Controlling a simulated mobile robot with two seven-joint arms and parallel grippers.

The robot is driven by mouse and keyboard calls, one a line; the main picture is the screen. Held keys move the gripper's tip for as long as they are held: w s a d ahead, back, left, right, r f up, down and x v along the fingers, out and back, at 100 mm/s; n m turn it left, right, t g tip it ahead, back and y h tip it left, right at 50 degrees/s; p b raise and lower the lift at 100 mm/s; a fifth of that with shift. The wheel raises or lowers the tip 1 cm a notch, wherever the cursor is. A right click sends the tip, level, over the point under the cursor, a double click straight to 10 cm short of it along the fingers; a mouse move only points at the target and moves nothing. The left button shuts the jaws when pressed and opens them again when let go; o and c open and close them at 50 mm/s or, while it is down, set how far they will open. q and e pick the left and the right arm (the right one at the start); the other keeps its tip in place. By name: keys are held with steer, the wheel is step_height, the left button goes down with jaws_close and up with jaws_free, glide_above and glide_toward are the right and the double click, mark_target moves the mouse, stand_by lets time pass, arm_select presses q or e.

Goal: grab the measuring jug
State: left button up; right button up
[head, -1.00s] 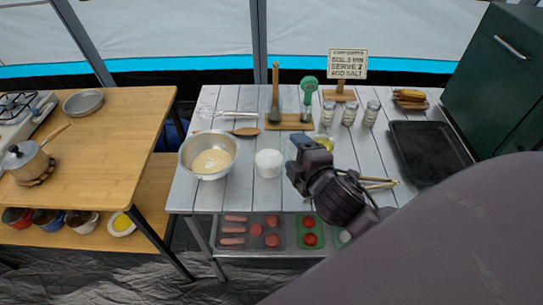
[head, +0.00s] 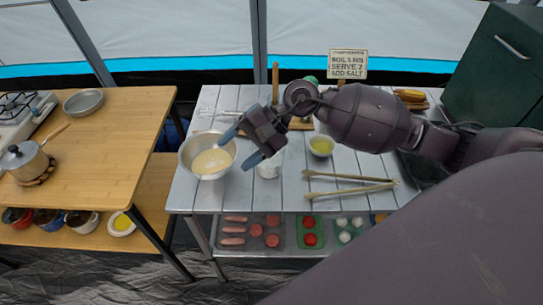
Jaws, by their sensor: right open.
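My right gripper (head: 241,147) is open and empty. My left gripper is not in view.
A metal mixing bowl (head: 186,160) with pale batter stands close on the left. A small bowl of yellow liquid (head: 321,147) and wooden tongs (head: 350,189) lie to the right. My right arm covers the shakers and most of the black tray. The table's front strip is clear.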

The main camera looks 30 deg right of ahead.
steer(key=w+d+n+h, duration=0.1)
steer(key=d+n+h, duration=0.1)
steer(key=d, duration=0.3)
steer(key=w+d+n+h, duration=0.1)
steer(key=d+n+h, duration=0.1)
steer(key=d+h, duration=0.3)
steer(key=w+d+n+g+h, duration=0.1)
steer(key=w+d+n+h, duration=0.1)
steer(key=d, duration=0.4)
steer(key=shift+r+n+h, duration=0.1)
steer(key=shift+n+h, duration=0.2)
steer(key=shift+h, duration=0.4)
steer(key=shift+d, duration=0.25)
step_height(320, 180, down, 5)
steer(key=shift+a+f, duration=0.1)
steer(key=f, duration=0.3)
steer(key=a+f, duration=0.1)
steer(key=shift+s+f, duration=0.3)
steer(key=shift+f, duration=0.4)
jaws_close()
